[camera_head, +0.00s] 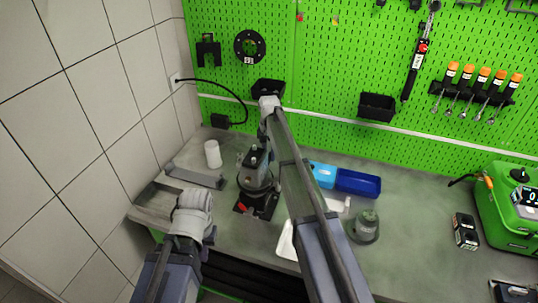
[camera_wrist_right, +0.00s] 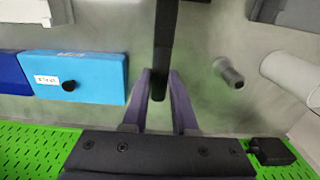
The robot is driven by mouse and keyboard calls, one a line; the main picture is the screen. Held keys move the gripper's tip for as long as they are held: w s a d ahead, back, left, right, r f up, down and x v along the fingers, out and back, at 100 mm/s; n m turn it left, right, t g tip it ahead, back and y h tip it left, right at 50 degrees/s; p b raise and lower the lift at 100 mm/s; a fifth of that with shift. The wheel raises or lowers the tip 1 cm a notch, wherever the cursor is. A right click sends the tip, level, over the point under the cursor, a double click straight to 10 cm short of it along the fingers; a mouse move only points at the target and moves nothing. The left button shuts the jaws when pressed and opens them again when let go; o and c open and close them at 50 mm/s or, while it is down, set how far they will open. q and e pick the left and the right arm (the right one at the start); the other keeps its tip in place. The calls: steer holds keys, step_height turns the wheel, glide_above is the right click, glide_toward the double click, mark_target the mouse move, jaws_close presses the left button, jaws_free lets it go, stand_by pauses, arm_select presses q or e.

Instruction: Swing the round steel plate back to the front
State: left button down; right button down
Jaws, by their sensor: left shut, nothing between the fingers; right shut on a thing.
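My right gripper (camera_head: 254,166) reaches down over a small dark-and-steel stand (camera_head: 256,187) on the bench. In the right wrist view, its fingers (camera_wrist_right: 160,88) are shut on a black bar (camera_wrist_right: 163,45). The stand's round steel part sits low under my right gripper, partly hidden by it. I cannot make out which way the plate faces. My left gripper (camera_head: 193,203) is shut and empty at the front left of the bench, apart from the stand. Its fingers are hard to make out.
A white cylinder (camera_head: 212,154) and a grey bar (camera_head: 195,177) lie left of the stand. Blue bins (camera_head: 358,183) and a grey bell-shaped part (camera_head: 366,226) stand to the right. A green pegboard (camera_head: 320,60) rises behind. A tiled wall (camera_head: 90,110) bounds the left.

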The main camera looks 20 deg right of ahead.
steer(key=shift+d, duration=0.1)
steer(key=shift+s+d+m, duration=3.1)
steer(key=shift+s+m, duration=1.3)
steer(key=shift+s, duration=0.4)
steer(key=s+a+m, duration=0.1)
steer(key=s+m, duration=0.7)
steer(key=s, duration=0.2)
steer(key=shift+s+a, duration=0.2)
steer(key=shift+a, duration=0.2)
steer(key=shift+m, duration=0.3)
